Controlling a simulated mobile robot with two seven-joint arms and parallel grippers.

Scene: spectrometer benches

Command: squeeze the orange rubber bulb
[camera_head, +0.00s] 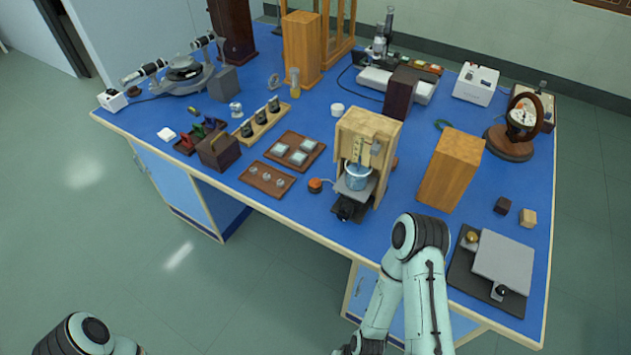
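The orange rubber bulb (315,185) is a small round orange thing near the front edge of the blue bench, just left of a wooden stand (367,138). A thin pale tube seems to run from it towards the stand, which holds a glass beaker of bluish liquid (357,177). My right arm is bent in front of the bench; a dark part of its end, probably the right gripper (360,347), is cut off at the bottom edge, well below the bulb, and its fingers cannot be made out. My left arm shows only at the bottom left; its gripper is out of view.
Left of the bulb lie wooden trays (267,180) with small dishes. A tall wooden block (450,170) stands to the right. The bench front near the bulb is clear.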

